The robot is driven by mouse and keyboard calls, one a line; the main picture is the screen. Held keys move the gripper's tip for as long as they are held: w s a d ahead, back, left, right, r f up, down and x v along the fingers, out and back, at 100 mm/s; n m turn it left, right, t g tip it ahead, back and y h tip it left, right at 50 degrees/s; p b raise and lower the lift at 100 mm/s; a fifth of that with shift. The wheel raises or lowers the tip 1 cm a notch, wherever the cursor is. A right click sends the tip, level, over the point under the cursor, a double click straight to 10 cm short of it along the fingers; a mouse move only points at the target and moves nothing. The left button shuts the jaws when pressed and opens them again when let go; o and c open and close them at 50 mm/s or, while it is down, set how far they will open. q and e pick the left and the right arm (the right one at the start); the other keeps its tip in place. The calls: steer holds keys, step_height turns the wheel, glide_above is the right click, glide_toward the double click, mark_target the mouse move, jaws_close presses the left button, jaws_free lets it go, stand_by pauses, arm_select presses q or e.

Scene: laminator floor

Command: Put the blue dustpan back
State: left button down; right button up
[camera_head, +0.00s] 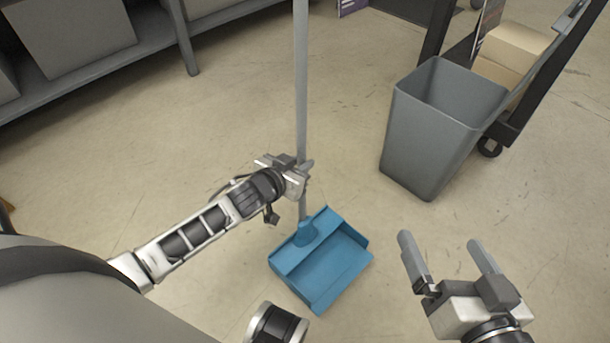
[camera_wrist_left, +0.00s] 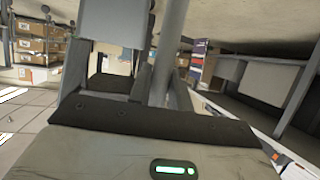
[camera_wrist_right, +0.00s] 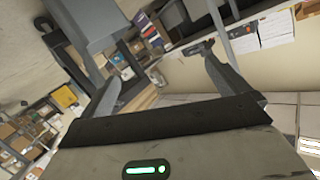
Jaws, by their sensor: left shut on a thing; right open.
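The blue dustpan (camera_head: 322,264) has a long grey upright handle (camera_head: 301,80). Its pan is on or just above the floor in the middle of the head view; I cannot tell if it touches. My left gripper (camera_head: 303,168) is shut on the handle, a little above the pan. In the left wrist view the grey handle (camera_wrist_left: 168,50) runs up between the fingers. My right gripper (camera_head: 442,243) is open and empty, to the right of the pan. Its spread fingers also show in the right wrist view (camera_wrist_right: 165,85).
A grey bin (camera_head: 425,135) stands right of the dustpan. Behind it is a cart with cardboard boxes (camera_head: 512,48) and a wheel. A grey shelf (camera_head: 155,45) with boxes lines the back left. The floor (camera_head: 215,110) between shelf and bin is clear.

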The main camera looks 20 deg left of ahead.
arm_select(q)
steer(key=shift+w+d+f+b, duration=0.15)
steer(key=shift+f+b, duration=1.45)
arm_select(e)
steer(key=shift+w+a+r+m+t+y, duration=0.1)
steer(key=shift+a+r+m+t+y, duration=0.3)
steer(key=shift+r+m+y, duration=0.35)
steer(key=shift+f, duration=0.15)
arm_select(q)
steer(key=c, duration=1.3)
jaws_free()
steer(key=shift+f, duration=0.2)
steer(key=p+v, duration=0.4)
steer(key=v, duration=0.8)
steer(key=shift+r+p, duration=0.15)
steer(key=shift+p, duration=0.15)
arm_select(e)
steer(key=shift+d+f+n+g+h, duration=0.5)
steer(key=shift+d+f+n+h, duration=0.15)
steer(key=shift+f+n+h, duration=0.15)
